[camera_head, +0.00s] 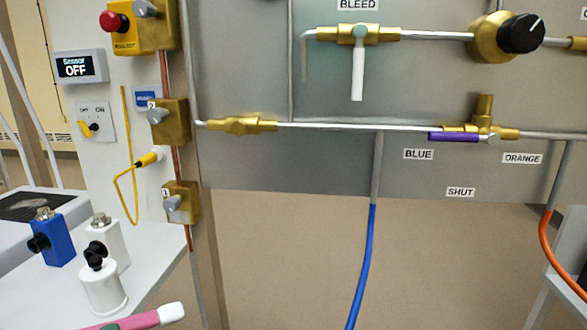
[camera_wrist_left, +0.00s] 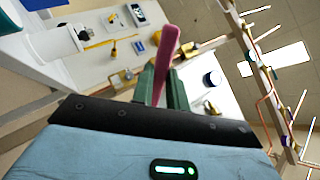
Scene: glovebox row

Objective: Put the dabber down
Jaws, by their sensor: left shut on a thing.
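My left gripper (camera_wrist_left: 163,82) is shut on the pink dabber (camera_wrist_left: 167,48), which sticks out from between its green fingers. In the head view the dabber (camera_head: 143,318) shows at the bottom left edge, lying nearly level with its white tip pointing right. It is in front of the white bench (camera_head: 155,283); I cannot tell its height against the bench top. The lower part of the dabber is hidden in the fingers or cut off by the frame. My right gripper is in neither view.
On the bench stand a white bottle with a black top (camera_head: 103,290), a white block (camera_head: 112,238) and a blue block (camera_head: 63,240). A grey panel (camera_head: 250,165) with brass valves and pipes is behind. A blue hose (camera_head: 363,265) hangs below it. The bench's front right shows bare.

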